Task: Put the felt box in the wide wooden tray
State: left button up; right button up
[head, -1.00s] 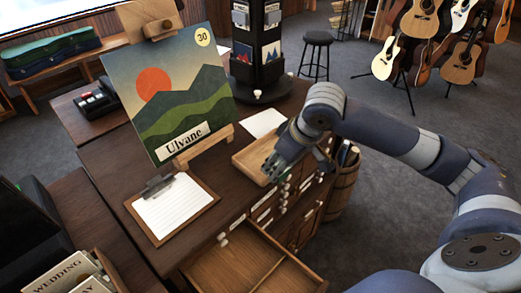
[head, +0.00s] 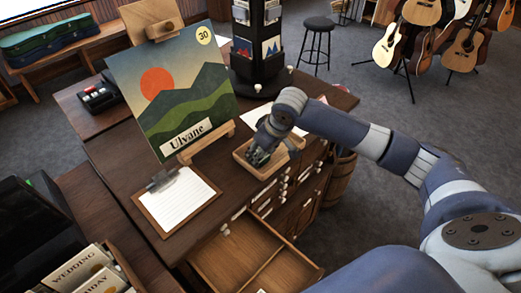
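The wide wooden tray (head: 264,177) lies on the dark wooden counter, right of the picture on its small easel. My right gripper (head: 258,157) points down at the tray, with its fingers over or inside the left part of it. The fingers are small and dark here, and I cannot tell whether they are open or shut or hold anything. I cannot make out the felt box; the hand and wrist hide part of the tray. My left gripper is not in view.
A dark display rack (head: 258,50) rises at the back. A barrel (head: 340,178) stands right of the counter.

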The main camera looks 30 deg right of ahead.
jog(key=o, duration=0.4)
jog(key=shift+f, duration=0.15)
jog(key=shift+o, duration=0.5)
jog(key=shift+s+d+r+b, duration=0.1)
jog(key=shift+r+b, duration=0.2)
jog(key=shift+r, duration=0.3)
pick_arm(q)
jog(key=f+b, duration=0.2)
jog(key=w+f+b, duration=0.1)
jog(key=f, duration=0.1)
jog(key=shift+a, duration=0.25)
pick_arm(e)
jog(key=v, duration=1.1)
